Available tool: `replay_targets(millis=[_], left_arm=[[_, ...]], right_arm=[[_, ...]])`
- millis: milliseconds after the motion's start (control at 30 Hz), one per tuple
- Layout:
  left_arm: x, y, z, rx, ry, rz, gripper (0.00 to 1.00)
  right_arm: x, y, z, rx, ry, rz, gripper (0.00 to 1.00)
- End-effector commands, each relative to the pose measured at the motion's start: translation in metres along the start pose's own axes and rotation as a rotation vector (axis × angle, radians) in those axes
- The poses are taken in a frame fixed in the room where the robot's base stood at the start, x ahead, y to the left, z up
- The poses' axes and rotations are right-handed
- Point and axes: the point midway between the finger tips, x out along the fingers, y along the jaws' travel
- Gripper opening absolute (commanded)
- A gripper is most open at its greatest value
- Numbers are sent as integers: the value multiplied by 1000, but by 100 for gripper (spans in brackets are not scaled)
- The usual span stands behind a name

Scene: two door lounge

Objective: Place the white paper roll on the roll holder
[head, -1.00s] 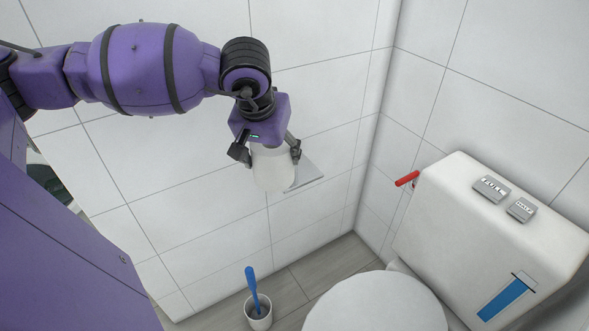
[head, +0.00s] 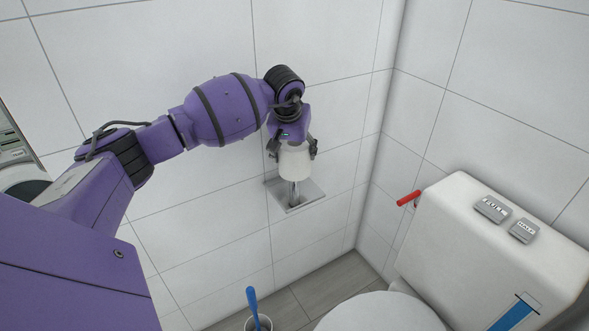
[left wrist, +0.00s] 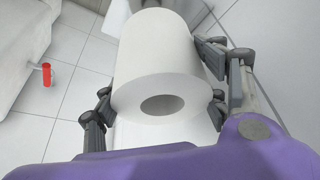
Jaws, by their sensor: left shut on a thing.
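The white paper roll (head: 296,165) is held upright in my left gripper (head: 294,152), whose fingers sit on either side of it. The roll also shows in the left wrist view (left wrist: 155,45), with its round core hole facing the camera. The roll holder (head: 311,190) is a grey metal plate on the tiled wall with a post. In the head view the roll appears just above the post, overlapping its top. I cannot tell whether the post is inside the core. My right gripper is not in view.
The toilet cistern (head: 450,225) with a red lever (head: 408,198) stands at the right, clear of the arm. A blue-handled brush (head: 252,303) stands on the floor below. The tiled wall around the holder is otherwise bare.

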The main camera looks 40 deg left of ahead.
Motion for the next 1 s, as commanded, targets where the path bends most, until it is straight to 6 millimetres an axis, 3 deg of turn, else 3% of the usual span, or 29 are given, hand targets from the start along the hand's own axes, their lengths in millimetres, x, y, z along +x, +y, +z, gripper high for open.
replay_targets(millis=[333, 533, 967, 1000], left_arm=[[30, 0, 13, -1, -2, 0, 39], [58, 0, 24, -2, -1, 0, 39], [65, 0, 27, 0, 2, -1, 39], [64, 0, 27, -1, 1, -1, 72]], right_arm=[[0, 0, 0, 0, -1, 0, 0], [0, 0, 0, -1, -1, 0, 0], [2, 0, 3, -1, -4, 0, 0], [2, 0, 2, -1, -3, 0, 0]])
